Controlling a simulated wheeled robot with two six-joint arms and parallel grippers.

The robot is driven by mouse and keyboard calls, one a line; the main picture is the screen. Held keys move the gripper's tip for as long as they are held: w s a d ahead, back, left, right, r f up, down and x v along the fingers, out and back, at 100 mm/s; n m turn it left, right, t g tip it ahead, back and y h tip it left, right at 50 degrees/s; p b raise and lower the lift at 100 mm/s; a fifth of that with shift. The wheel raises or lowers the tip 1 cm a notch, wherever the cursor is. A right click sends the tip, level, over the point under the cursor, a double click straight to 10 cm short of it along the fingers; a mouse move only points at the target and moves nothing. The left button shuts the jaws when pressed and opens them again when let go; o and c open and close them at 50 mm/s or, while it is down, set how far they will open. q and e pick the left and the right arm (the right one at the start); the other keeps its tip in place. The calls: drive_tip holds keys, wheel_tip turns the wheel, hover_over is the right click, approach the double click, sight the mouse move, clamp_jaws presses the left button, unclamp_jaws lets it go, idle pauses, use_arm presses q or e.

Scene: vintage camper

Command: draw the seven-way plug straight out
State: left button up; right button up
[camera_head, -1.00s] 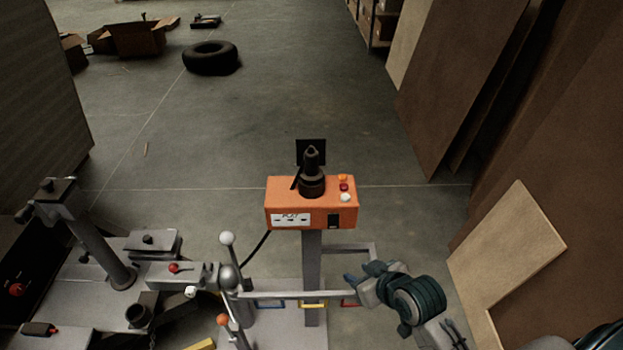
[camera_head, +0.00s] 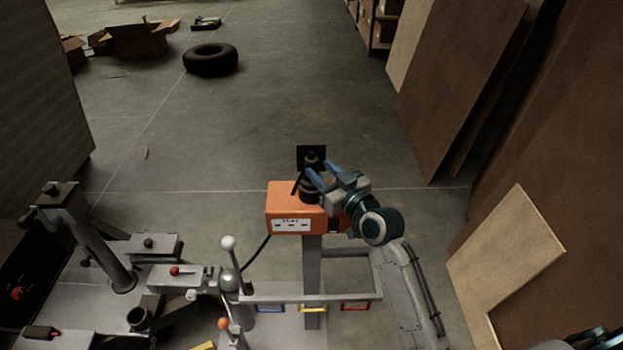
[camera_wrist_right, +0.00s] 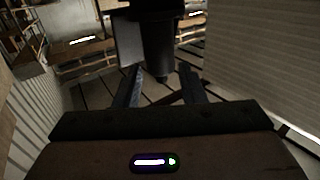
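The black seven-way plug (camera_head: 312,158) stands upright on top of the orange box (camera_head: 285,203), where its base meets a dark socket (camera_head: 308,190). My right gripper (camera_head: 319,172) has come in from the right at the plug's height. Its two fingers are apart, and the tips reach the plug's side. In the right wrist view the dark plug (camera_wrist_right: 158,45) shows between and beyond the spread fingers (camera_wrist_right: 162,85), with gaps visible on both sides. The gripper and wrist hide the box's right side. My left gripper is not in view.
A black flap (camera_head: 321,152) stands behind the plug. The box sits on a grey post (camera_head: 312,255) above a metal frame. A lever with a white knob (camera_head: 228,243) and a grey jack post (camera_head: 95,240) stand to the left. Brown panels (camera_head: 465,90) lean at right.

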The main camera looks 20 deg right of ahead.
sight(316, 166)
drive_tip(key=p+x, duration=0.1)
drive_tip(key=x, duration=0.3)
drive_tip(key=shift+w+a+r+p, duration=0.1)
drive_tip(key=shift+w+p, duration=0.15)
drive_tip(key=shift+p, duration=0.05)
drive_tip(key=shift+w, duration=0.2)
drive_tip(key=shift+s, duration=0.1)
clamp_jaws()
wheel_tip(316, 166, up, 17)
drive_tip(key=b, duration=0.2)
